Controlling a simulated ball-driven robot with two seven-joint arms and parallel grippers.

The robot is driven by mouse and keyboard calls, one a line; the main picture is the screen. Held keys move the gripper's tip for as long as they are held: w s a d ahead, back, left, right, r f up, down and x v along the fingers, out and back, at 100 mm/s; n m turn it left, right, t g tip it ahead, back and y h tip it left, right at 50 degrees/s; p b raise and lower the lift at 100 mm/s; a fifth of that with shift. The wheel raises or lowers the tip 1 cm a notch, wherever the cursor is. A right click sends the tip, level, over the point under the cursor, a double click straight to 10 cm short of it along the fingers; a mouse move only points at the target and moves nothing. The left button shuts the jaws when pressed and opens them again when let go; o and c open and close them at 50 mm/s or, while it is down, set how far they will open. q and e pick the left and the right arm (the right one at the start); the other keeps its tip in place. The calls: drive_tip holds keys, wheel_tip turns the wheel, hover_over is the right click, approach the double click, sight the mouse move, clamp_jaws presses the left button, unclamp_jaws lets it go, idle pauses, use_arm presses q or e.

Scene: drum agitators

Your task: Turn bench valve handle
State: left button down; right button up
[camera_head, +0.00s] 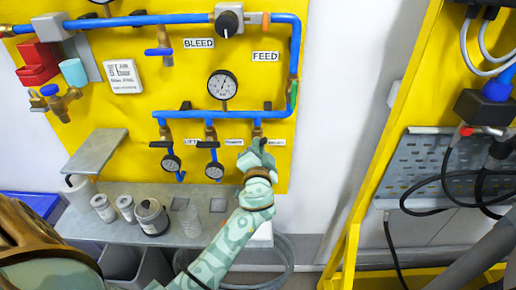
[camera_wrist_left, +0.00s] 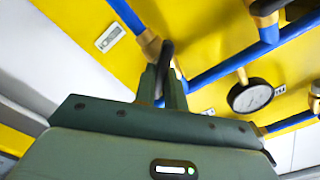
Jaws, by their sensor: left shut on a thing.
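My left gripper (camera_head: 257,152) reaches up to the right end of the lower blue pipe on the yellow panel. In the left wrist view its fingers (camera_wrist_left: 164,82) are shut on a black valve handle (camera_wrist_left: 166,58), just beside a brass fitting (camera_wrist_left: 150,44) on the blue pipe. In the head view the gripper mostly hides this handle, below the brass fitting (camera_head: 257,132). Two other black valve handles (camera_head: 161,144) (camera_head: 208,144) sit to the left on the same pipe. My right gripper is not in view.
Gauges hang below the left valves, and a larger gauge (camera_head: 222,85) sits above the pipe; one gauge (camera_wrist_left: 250,95) shows close in the wrist view. Below, a grey shelf (camera_head: 100,229) holds several cans and a jar. A yellow frame (camera_head: 385,130) with cables stands at right.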

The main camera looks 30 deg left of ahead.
use_arm(q)
drive_tip(key=shift+f+m+p, duration=0.15)
drive_tip(key=shift+m+p, duration=0.4)
drive_tip(key=shift+m, duration=3.55)
drive_tip(key=c, duration=1.5)
unclamp_jaws()
drive_tip(key=shift+w+d, duration=0.1)
drive_tip(key=shift+o, duration=0.2)
drive_tip(key=shift+f, duration=0.15)
